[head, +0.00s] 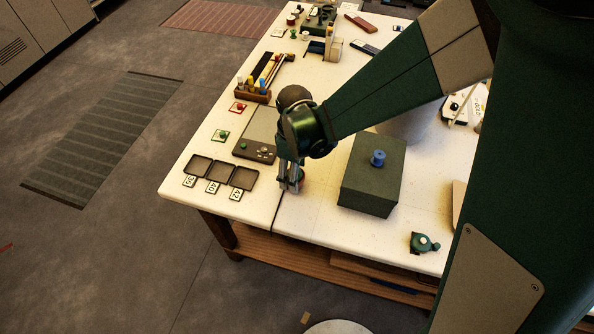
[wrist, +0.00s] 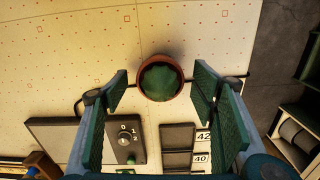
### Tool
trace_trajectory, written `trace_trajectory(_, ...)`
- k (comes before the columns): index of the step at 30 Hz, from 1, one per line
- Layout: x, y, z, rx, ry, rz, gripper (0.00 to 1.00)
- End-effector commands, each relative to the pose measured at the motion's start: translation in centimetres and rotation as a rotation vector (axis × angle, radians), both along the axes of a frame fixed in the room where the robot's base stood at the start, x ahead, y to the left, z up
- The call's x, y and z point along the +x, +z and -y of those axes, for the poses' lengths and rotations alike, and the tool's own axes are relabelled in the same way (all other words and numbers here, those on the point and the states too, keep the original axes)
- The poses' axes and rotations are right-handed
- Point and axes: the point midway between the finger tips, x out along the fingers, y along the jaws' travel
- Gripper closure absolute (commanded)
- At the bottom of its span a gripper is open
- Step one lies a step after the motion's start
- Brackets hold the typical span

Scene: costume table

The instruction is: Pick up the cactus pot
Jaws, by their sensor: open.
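The cactus pot (wrist: 160,78) shows in the wrist view as a round terracotta rim with a green cactus inside, seen from above. It stands on the pale tabletop. My gripper (wrist: 162,88) is open, with one green-padded finger on each side of the pot in this view and gaps on both sides. How far the fingertips are above or beside the pot is hard to tell. In the head view my gripper (head: 290,182) points down near the table's front, and only a small reddish part of the pot (head: 299,184) shows behind the fingers.
A dark green box with a blue knob (head: 377,159) stands to the right. A grey panel (head: 258,151) and black trays (head: 220,174) with number labels lie to the left. A small green teapot-like item (head: 423,242) sits at the front right. The table's front edge is close.

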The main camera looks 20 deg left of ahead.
Motion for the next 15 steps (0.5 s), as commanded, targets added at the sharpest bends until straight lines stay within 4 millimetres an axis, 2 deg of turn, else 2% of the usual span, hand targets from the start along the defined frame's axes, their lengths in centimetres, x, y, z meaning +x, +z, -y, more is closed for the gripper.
trace_trajectory(6, 0.0, -1.7, 0.0, 0.000, 0.000, 0.000, 0.43)
trace_trajectory(15, 0.0, -2.1, 0.0, 0.000, 0.000, 0.000, 0.43)
